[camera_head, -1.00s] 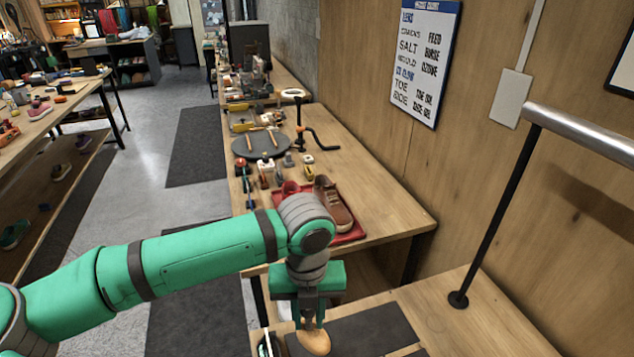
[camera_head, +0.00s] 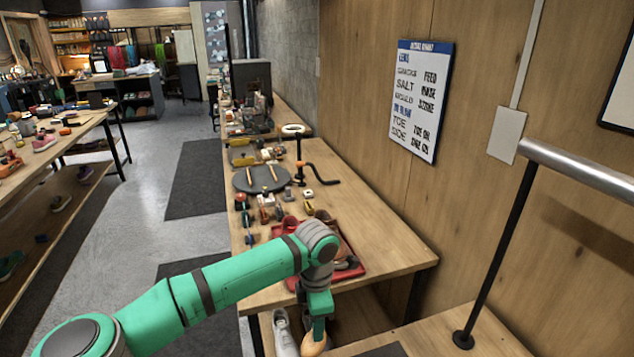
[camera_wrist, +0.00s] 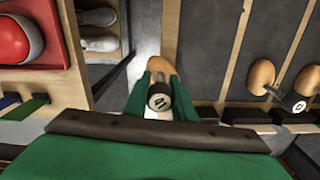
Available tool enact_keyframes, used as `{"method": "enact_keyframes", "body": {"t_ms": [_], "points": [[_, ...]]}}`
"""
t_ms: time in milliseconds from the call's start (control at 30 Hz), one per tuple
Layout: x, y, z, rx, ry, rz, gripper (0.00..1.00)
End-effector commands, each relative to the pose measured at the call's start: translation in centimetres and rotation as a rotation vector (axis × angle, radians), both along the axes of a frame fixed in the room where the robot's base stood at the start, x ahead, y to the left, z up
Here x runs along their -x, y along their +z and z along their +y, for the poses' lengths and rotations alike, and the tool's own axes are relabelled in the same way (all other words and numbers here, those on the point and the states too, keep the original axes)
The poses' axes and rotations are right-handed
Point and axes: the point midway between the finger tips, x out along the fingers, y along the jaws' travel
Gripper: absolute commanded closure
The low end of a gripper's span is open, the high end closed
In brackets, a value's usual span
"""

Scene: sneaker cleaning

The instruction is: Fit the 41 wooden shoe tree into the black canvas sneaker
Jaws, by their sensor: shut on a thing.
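My gripper (camera_wrist: 160,92) is shut on a wooden shoe tree (camera_wrist: 163,66), holding it by its black end knob. A pale mark on the knob is too small to read surely. In the head view, my gripper (camera_head: 318,326) points down with the tan shoe tree (camera_head: 314,345) below it, at the gap between two benches. I cannot make out the black canvas sneaker in either view; my arm hides part of the near bench.
Other shoe trees (camera_wrist: 262,76) lie in a divided rack to the right. A red tray (camera_head: 357,272) sits on the bench (camera_head: 400,250), partly behind my arm. A steel rail (camera_head: 580,172) stands at right.

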Motion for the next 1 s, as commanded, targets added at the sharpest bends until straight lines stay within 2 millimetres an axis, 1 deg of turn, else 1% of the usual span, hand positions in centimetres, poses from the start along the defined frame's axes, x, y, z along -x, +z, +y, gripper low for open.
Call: {"method": "enact_keyframes", "body": {"t_ms": [100,400,667,1000], "points": [[-1.2,-1.2,-0.2,0.001,-0.164,0.002,1.00],[-3.8,-4.0,-0.3,0.000,-0.561,0.002,1.00],[-5.7,-6.7,-0.4,0.001,-0.906,0.001,1.00],[-7.8,-10.8,-0.2,0.002,-1.391,0.000,1.00]]}}
